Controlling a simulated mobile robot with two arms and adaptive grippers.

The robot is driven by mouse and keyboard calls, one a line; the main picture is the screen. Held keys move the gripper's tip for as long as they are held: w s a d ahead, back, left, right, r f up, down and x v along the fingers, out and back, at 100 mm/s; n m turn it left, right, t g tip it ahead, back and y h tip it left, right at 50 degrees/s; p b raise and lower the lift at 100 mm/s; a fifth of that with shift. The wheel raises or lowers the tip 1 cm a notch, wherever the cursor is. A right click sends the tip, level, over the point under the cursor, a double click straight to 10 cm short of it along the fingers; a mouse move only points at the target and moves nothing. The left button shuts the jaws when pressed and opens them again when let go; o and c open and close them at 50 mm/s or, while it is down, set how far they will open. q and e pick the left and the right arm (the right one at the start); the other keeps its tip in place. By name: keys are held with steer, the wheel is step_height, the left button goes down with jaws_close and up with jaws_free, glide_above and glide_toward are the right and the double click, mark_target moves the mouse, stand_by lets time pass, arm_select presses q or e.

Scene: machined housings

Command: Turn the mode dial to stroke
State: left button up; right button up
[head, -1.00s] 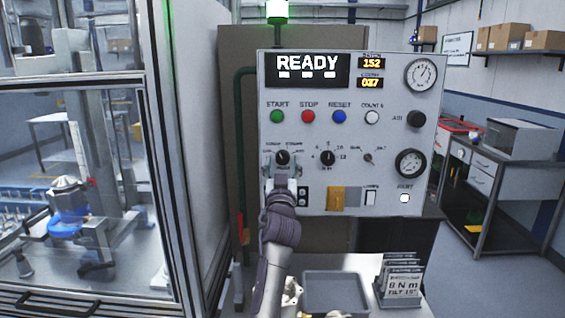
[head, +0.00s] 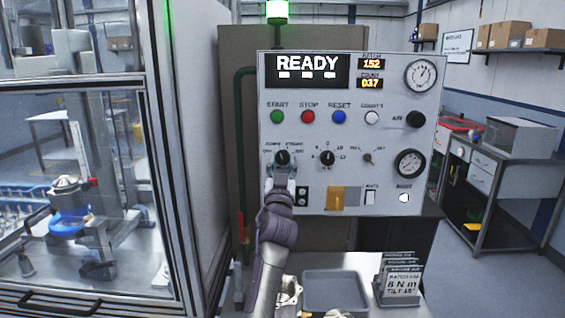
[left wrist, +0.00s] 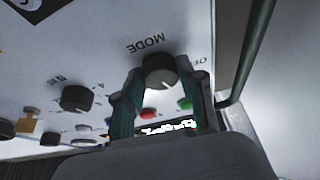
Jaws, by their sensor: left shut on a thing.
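The mode dial (head: 282,157) is a round black knob at the lower left of the grey control panel. A label that reads like STROKE sits above it to the right; the pointer's exact setting is too small to tell. My left gripper (head: 281,165) is at the dial, coming from below, with its fingers on either side of the knob. In the left wrist view, the dial (left wrist: 160,72) sits between the green fingers of my left gripper (left wrist: 161,82), under the upside-down word MODE. The gripper is shut on it. My right gripper is not in view.
A second black dial (head: 328,157) is close on the right. START (head: 278,117), STOP (head: 308,117) and RESET (head: 339,117) buttons are above. The display (head: 307,66) reads READY. A grey tray (head: 335,291) and a card stand (head: 400,282) are below. A glazed machine enclosure is left.

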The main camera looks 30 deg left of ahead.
arm_select(q)
steer(key=m+h+p, duration=0.1)
steer(key=m+p, duration=0.1)
steer(key=m, duration=0.1)
steer(key=m+h+p, duration=0.2)
steer(key=m+t+h+p, duration=0.1)
steer(key=m+p, duration=0.2)
steer(key=shift+s+a+r+m+h, duration=0.15)
steer(key=shift+a+r+m+h, duration=0.1)
steer(key=shift+r+m+h, duration=0.05)
steer(key=shift+f+m+h+p, duration=0.2)
steer(key=shift+m+h+p, duration=0.4)
steer(key=shift+m+p, duration=0.65)
steer(key=o, duration=1.2)
steer(key=shift+c, duration=0.2)
steer(key=shift+s, duration=0.1)
steer(key=v, duration=1.1)
steer(key=shift+s, duration=0.4)
steer(key=shift+d+f, duration=0.15)
steer(key=shift+f, duration=0.05)
